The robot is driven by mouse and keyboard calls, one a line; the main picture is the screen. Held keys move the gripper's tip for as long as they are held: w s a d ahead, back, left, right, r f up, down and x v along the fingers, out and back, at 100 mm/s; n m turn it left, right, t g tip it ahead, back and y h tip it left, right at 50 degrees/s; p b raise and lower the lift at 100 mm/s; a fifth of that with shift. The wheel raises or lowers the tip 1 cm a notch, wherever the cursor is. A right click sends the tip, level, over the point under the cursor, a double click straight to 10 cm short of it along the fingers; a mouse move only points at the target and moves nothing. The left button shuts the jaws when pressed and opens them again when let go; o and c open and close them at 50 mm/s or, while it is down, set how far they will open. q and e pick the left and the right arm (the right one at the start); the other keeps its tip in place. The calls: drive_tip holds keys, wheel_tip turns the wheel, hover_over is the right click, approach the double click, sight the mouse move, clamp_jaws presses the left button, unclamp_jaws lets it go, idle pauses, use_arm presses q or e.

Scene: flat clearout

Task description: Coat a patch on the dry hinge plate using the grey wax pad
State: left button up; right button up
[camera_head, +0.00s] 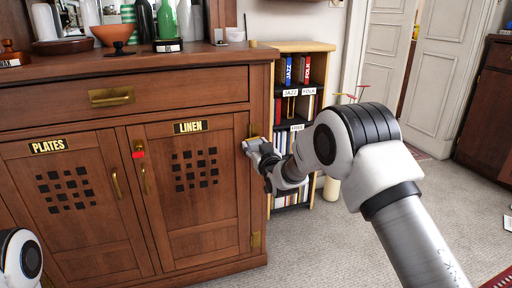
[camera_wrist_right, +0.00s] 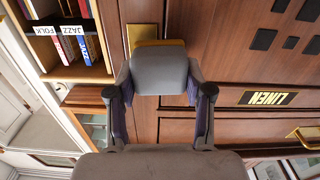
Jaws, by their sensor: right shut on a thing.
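In the right wrist view, the gripper (camera_wrist_right: 160,90) is shut on the grey wax pad (camera_wrist_right: 160,74), with a finger on each side. I cannot tell whether pad and plate touch. My left gripper is out of view.
The wooden cabinet (camera_head: 90,88) has PLATES and LINEN doors, with bottles and bowls on top. A bookshelf (camera_head: 315,70) with labelled shelves stands close behind my right gripper. Carpet (camera_head: 320,245) is open to the right.

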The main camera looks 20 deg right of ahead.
sight(262, 128)
drive_tip(key=shift+w, duration=0.85)
drive_tip(key=d, duration=0.1)
drive_tip(key=d+r+p, duration=0.1)
drive_tip(key=d+p, duration=0.1)
drive_tip(key=d, duration=0.1)
drive_tip(key=shift+r, duration=0.4)
drive_tip(key=shift+a+p, duration=0.4)
drive_tip(key=shift+a, duration=1.55)
drive_tip(key=shift+a+r+p, duration=0.15)
drive_tip(key=shift+r+p, duration=0.6)
drive_tip(key=shift+r, duration=0.1)
drive_tip(key=shift+d+f+p, duration=0.15)
drive_tip(key=shift+d+p, duration=0.15)
drive_tip(key=shift+d, duration=1.75)
drive_tip(key=shift+s, duration=0.1)
